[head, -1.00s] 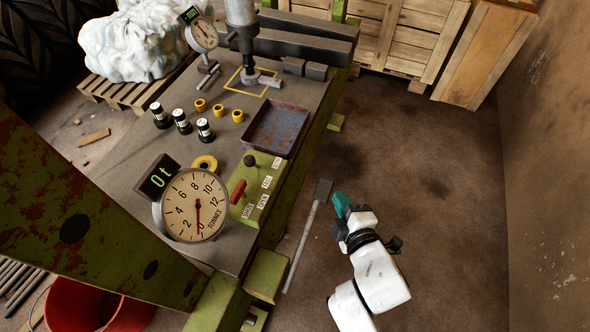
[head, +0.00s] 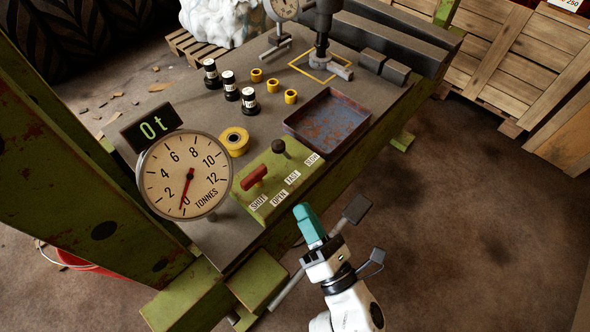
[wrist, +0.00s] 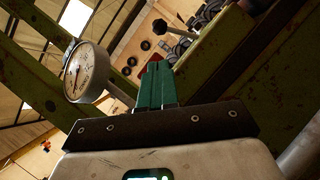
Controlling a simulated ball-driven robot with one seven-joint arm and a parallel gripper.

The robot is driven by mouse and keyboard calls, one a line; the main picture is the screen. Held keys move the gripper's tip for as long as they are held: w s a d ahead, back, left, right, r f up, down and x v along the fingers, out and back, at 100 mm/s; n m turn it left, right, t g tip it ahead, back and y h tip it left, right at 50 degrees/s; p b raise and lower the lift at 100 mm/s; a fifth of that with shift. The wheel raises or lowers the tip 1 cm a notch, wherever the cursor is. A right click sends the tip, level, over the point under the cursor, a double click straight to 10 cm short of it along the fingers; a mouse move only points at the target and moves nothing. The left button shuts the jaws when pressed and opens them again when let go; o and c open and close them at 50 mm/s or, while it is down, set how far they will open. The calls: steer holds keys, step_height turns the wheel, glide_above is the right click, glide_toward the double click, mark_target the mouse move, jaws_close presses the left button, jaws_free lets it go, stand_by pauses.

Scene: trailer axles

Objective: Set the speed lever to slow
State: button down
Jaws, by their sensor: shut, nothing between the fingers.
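The green control panel (head: 270,196) on the press table carries labels SHUT, OPEN, FAST and SLOW. A lever with a dark round knob (head: 278,146) stands on its FAST/SLOW half; I cannot tell surely which label it is set toward. A red-handled lever (head: 255,178) is on the SHUT/OPEN half. My gripper (head: 303,210), with teal fingers, is shut and empty, just off the panel's front edge near the labels and apart from both levers. In the wrist view the dark knob (wrist: 160,27) shows beyond the fingertips, and a bit of red shows right behind them.
The round dial gauge (head: 184,175) stands left of the panel, its needle near 0. A rusty blue tray (head: 328,126) lies behind the panel. Floor at right is clear.

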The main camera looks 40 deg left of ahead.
mark_target(283, 152)
steer(key=x, duration=1)
